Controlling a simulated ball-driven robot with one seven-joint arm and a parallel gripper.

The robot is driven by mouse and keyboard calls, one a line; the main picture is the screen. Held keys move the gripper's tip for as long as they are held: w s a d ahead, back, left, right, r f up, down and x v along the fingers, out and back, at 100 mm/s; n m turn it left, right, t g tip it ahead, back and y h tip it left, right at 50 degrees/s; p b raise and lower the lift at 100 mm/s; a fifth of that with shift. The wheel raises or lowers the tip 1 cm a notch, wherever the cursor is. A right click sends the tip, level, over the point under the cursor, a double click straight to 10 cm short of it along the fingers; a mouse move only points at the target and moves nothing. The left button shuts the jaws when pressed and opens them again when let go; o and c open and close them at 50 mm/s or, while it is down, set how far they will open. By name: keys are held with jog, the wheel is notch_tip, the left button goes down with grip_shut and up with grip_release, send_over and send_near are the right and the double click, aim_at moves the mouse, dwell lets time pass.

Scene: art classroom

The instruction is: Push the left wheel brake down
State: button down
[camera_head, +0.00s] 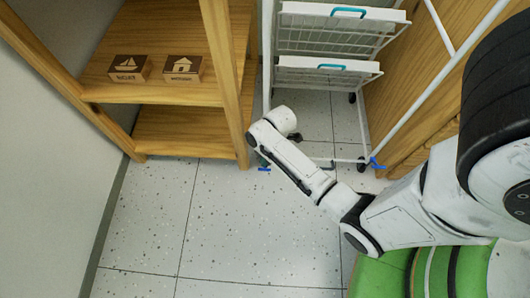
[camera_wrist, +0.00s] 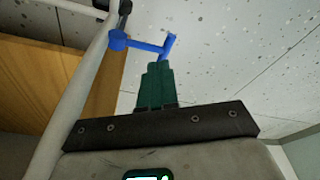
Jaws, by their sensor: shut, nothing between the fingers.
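The left wheel brake is a small blue lever (camera_head: 264,169) at the lower left front of a white wire rack. In the wrist view the blue brake (camera_wrist: 146,45) has a round end by the white post and a crossbar at its other end. My gripper (camera_wrist: 158,68) has dark green fingers pressed together, with nothing between them. The fingertips sit just below the brake in that picture, very near it; I cannot tell whether they touch. In the head view my gripper (camera_head: 262,158) is partly hidden by my wrist, just above the blue lever.
The white rack (camera_head: 325,68) has drawers with teal handles and dark casters. A second blue brake (camera_head: 376,163) is at its right front. A wooden shelf (camera_head: 228,75) with two picture blocks stands left, and a wooden cabinet (camera_head: 400,75) right. The speckled floor (camera_head: 235,225) in front is clear.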

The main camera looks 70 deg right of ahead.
notch_tip(320, 180, up, 7)
jog(key=a+p, duration=0.2)
jog(key=p, duration=0.6)
jog(key=shift+s, duration=0.35)
dwell(0.6)
jog(key=s+a+r+m+h+p, duration=0.1)
jog(key=s+a+r+m, duration=0.1)
jog(key=a+r+m, duration=0.3)
jog(key=s+r+m, duration=0.2)
jog(key=r, duration=0.6)
jog(key=s+a+r+m+h+p, duration=0.1)
jog(key=s+a+r+m, duration=0.25)
jog(key=r, duration=0.25)
notch_tip(320, 180, up, 29)
jog(key=p, duration=2.8)
jog(key=shift+w+d+p, duration=0.3)
jog(key=shift+w+d, duration=0.05)
jog(key=shift+w, duration=0.1)
jog(key=shift+f, duration=0.15)
